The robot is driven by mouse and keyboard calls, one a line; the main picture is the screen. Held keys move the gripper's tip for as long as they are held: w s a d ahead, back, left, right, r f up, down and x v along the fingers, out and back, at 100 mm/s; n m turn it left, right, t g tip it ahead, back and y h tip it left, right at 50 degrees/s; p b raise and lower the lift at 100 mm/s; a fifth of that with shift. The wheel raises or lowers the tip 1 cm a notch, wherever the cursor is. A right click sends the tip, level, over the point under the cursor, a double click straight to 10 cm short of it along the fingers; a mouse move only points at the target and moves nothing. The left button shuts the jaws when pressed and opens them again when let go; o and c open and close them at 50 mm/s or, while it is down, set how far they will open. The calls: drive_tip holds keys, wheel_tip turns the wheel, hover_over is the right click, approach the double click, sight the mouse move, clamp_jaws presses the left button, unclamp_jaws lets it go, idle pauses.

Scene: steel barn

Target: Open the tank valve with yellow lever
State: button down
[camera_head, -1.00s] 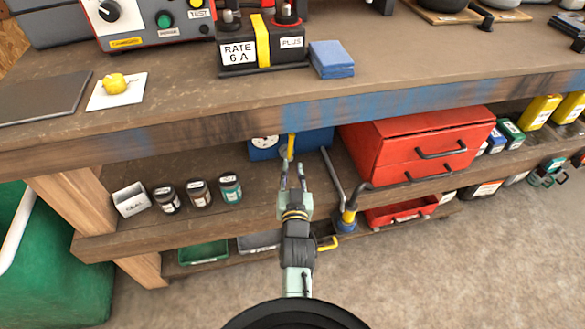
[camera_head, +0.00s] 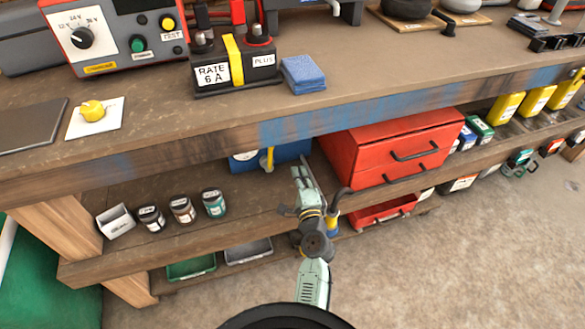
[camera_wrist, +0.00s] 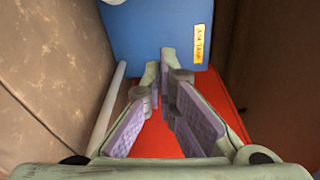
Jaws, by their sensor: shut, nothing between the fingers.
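The blue air tank (camera_head: 288,153) is on the shelf under the bench top, partly hidden by the bench edge. Its yellow lever (camera_head: 267,158) hangs on its front, slanting slightly. My gripper (camera_head: 302,172) is shut and empty. In the head view its fingers are to the right of the lever, apart from it, in front of the tank's right end. In the wrist view the blue tank (camera_wrist: 155,30), labelled AIR TANK, is ahead of my gripper's purple-padded fingers (camera_wrist: 163,80). The lever is not visible there.
A red drawer chest (camera_head: 390,147) stands close right of my gripper. A dark bent hose and yellow-banded fitting (camera_head: 333,222) are beside my wrist. Several jars (camera_head: 182,209) stand on the shelf to the left. The bench edge (camera_head: 230,140) overhangs the shelf.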

sight(269, 157)
drive_tip(key=w, duration=0.6)
drive_tip(key=w+a+p, duration=0.1)
drive_tip(key=w, duration=0.1)
drive_tip(key=shift+w+a, duration=0.1)
drive_tip(key=shift+w, duration=0.3)
drive_tip(key=shift+s+a+r+p, duration=0.15)
drive_tip(key=shift+s+a+p, duration=0.3)
drive_tip(key=shift+a, duration=0.15)
drive_tip(key=shift+s+a+r+p, duration=0.1)
drive_tip(key=shift+s+a+p, duration=0.3)
drive_tip(key=shift+a, duration=0.2)
drive_tip(key=shift+s+a+f, duration=0.1)
drive_tip(key=shift+s+a, duration=0.15)
drive_tip(key=shift+a, duration=0.3)
drive_tip(key=shift+s+a, duration=0.1)
drive_tip(key=shift+a, duration=0.1)
drive_tip(key=shift+s+a+n, duration=0.15)
drive_tip(key=shift+a+n, duration=0.25)
drive_tip(key=shift+n, duration=0.1)
drive_tip(key=shift+a+r+n+b, duration=0.2)
drive_tip(key=shift+r+n+b, duration=0.05)
drive_tip(key=shift+n+b, duration=0.15)
